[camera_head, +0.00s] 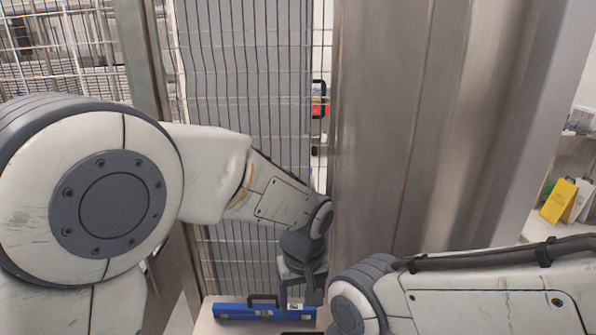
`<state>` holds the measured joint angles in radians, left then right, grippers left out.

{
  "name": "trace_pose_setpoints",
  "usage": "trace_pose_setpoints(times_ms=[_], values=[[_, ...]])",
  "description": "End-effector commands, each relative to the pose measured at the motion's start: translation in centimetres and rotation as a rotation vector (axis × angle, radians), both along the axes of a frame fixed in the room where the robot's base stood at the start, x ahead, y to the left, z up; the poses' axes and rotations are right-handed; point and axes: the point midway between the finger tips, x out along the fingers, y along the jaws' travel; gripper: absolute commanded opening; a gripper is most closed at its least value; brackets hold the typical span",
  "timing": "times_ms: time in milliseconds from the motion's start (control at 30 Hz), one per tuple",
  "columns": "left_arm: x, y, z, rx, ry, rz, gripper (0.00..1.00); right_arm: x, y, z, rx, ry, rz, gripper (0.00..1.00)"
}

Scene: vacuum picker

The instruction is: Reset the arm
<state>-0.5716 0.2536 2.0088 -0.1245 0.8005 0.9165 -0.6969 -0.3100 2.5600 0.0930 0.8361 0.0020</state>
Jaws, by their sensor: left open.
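My left arm comes in from the left, and its gripper (301,300) points down at the lower middle. It is open, its two fingers apart, just above or beside a blue case (262,312) with a dark handle. I cannot tell whether they touch. My right arm crosses the lower right corner. Its gripper does not show; the arm's rounded joint hides part of the area beside the left gripper.
The blue case lies on a pale surface (215,327) at the bottom. A brown metal panel (400,130) stands close at the centre right. Wire mesh (240,60) stands behind my left arm. Yellow (558,200) and white items sit on a shelf at the far right.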

Motion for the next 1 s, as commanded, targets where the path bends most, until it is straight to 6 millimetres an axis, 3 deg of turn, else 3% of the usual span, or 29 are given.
trace_pose_setpoints(times_ms=[200, 433, 533, 667, 833, 1000], values=[[-0.2, -0.1, 2.1, -0.001, 0.000, -0.001, 0.69, 0.0, 0.0, -0.5, 0.000, 0.000, -0.001, 0.50], [-0.3, -0.1, 2.3, 0.001, 0.001, -0.001, 0.69, 0.0, 0.0, -0.4, 0.000, 0.000, -0.001, 0.50], [-1.3, 0.1, 2.1, -0.002, 0.007, -0.041, 0.69, 0.0, 0.0, -0.8, 0.000, 0.000, -0.001, 0.50], [-5.8, 0.9, 1.3, -0.012, 0.033, -0.243, 0.69, 0.0, 0.0, -2.1, 0.000, 0.000, 0.000, 0.50], [-13.5, 3.0, -0.9, -0.036, 0.066, -0.603, 0.69, 0.0, 0.0, -3.9, 0.000, 0.000, 0.000, 0.50], [-18.3, 4.7, -2.7, -0.056, 0.080, -0.841, 0.69, 0.0, 0.0, -4.7, 0.000, 0.000, 0.001, 0.50]])
